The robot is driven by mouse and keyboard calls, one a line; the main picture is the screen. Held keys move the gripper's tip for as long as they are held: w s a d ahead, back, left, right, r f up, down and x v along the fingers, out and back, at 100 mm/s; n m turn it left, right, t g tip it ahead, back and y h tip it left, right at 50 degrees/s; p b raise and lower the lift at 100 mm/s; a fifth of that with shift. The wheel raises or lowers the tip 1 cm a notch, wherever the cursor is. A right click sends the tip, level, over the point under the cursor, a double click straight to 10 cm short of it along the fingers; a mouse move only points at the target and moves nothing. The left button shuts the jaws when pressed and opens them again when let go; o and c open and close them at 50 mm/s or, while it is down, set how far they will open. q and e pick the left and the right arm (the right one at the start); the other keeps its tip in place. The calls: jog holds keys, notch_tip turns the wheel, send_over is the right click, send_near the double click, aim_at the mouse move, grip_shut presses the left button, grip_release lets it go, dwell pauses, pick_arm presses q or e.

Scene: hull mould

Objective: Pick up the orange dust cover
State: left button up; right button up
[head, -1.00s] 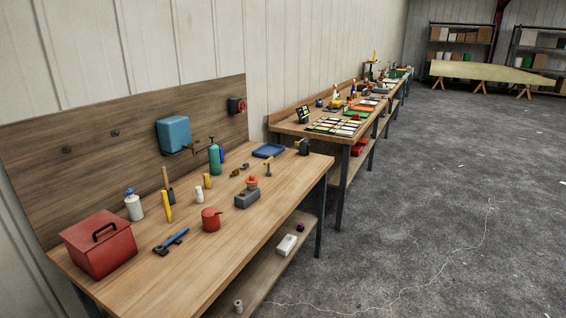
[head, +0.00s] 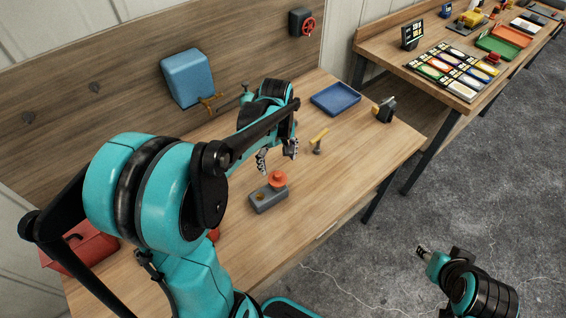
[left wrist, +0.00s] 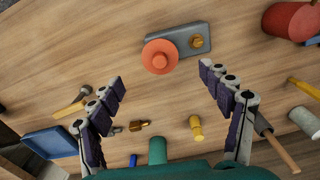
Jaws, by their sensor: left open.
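The orange dust cover (head: 277,179) is a round cap with a small knob. It sits on one end of a grey block (head: 268,199) on the wooden workbench. The cover also shows in the left wrist view (left wrist: 160,57), with a brass fitting (left wrist: 197,42) beside it on the block. My left gripper (head: 276,155) is open and empty, above the bench near the cover. In the left wrist view its fingers are spread, and the cover lies just beyond the fingertips. My right gripper (head: 424,252) is off the bench at lower right, too small to judge.
A yellow-handled tool (head: 318,139), a blue tray (head: 335,98) and a black and yellow item (head: 384,109) are farther along the bench. A red pot (left wrist: 292,20) is near the block. My left arm hides much of the bench's left part.

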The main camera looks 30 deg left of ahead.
aim_at(278, 175)
pick_arm(q)
jog(key=f+b, duration=0.1)
jog(key=f, duration=0.2)
jog(key=f+b, duration=0.1)
jog(key=f, duration=0.3)
jog(key=shift+w+a+f+b, duration=0.2)
jog(key=shift+f+b, duration=0.05)
jog(key=shift+b, duration=0.1)
jog(key=c, duration=1)
